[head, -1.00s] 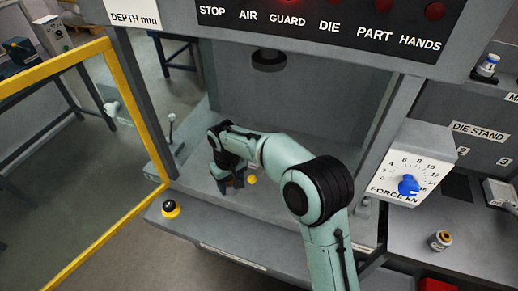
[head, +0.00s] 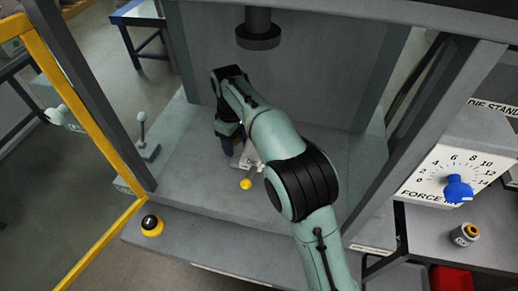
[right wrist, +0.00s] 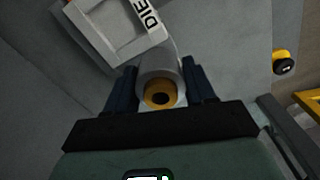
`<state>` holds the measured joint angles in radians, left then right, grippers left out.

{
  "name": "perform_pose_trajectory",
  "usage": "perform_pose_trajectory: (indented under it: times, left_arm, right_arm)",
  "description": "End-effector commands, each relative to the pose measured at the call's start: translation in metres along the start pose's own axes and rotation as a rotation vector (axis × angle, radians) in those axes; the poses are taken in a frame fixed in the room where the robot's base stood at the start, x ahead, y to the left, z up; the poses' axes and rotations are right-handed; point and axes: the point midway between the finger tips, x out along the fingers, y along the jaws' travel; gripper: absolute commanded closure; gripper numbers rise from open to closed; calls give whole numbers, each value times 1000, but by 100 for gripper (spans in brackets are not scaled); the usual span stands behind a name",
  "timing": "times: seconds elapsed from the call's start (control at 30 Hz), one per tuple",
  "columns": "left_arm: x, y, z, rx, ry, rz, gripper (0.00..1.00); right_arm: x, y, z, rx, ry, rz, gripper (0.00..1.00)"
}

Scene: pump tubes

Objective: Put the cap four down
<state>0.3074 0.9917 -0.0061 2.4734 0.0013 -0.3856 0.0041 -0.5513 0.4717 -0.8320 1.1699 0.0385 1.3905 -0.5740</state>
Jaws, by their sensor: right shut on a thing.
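My right gripper (head: 232,150) is low inside the press, beside the block marked DIE (head: 250,160). In the right wrist view its two dark blue fingers (right wrist: 162,92) are shut on a pale grey cylinder with a yellow ring and a dark hole, which I take to be the cap (right wrist: 160,94). No number on it can be read. The DIE block also shows in the wrist view (right wrist: 118,28), just beyond the cap and very close to it. I cannot tell whether they touch, or whether the cap rests on the press bed. My left gripper is out of view.
The press ram (head: 258,36) hangs above. A yellow-and-black button (head: 151,226) is at the front left. A similar yellow-ringed piece (head: 465,234) stands on the right shelf beneath the force dial (head: 450,170).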

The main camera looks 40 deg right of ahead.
Motion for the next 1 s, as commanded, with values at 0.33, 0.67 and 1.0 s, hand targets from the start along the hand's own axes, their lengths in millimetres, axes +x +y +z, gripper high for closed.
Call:
perform_pose_trajectory:
  times: [0.33, 0.67, 1.0]
  left_arm:
    - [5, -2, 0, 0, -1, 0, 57]
    - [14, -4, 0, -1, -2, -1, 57]
    - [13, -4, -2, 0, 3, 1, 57]
  right_arm:
    - [0, 35, 43, 0, 2, 1, 86]
    - [28, 44, 55, -2, -2, 0, 86]
    - [35, 44, 54, -1, 2, 1, 86]
